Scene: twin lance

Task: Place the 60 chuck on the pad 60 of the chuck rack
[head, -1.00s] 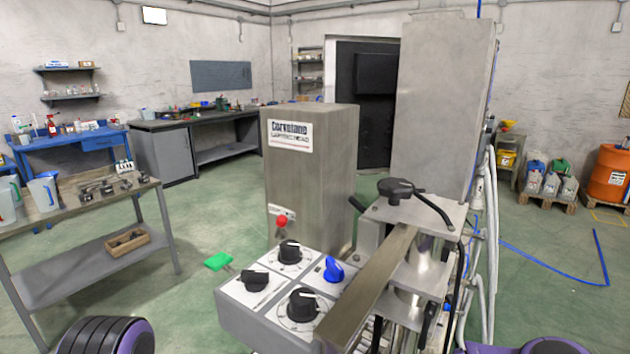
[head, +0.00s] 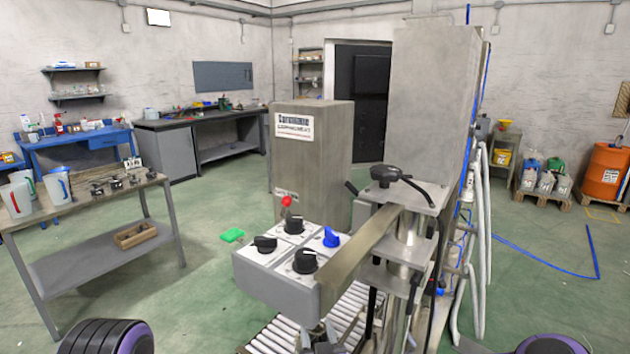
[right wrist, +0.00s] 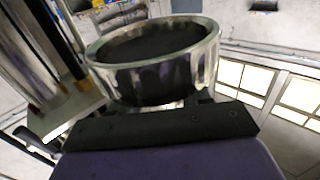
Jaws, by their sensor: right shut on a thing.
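In the right wrist view a shiny metal ring-shaped chuck (right wrist: 205,68) with a dark inside sits right in front of my right gripper (right wrist: 158,108), which is shut on it. The chuck hides most of the fingers. No size mark can be read on it. In the head view several small dark metal pieces (head: 115,184) stand in a row on the left table, with a small white marked plate (head: 132,163) behind them. I cannot make out a pad 60 there. My left gripper is out of view, and my right gripper cannot be made out in the head view.
A grey machine with a knobbed control panel (head: 262,270) and a long flat bar (head: 355,250) fills the middle. The left table (head: 100,208) also holds jugs (head: 58,188) and has a wooden box (head: 134,235) on its lower shelf. Green floor between table and machine is mostly clear.

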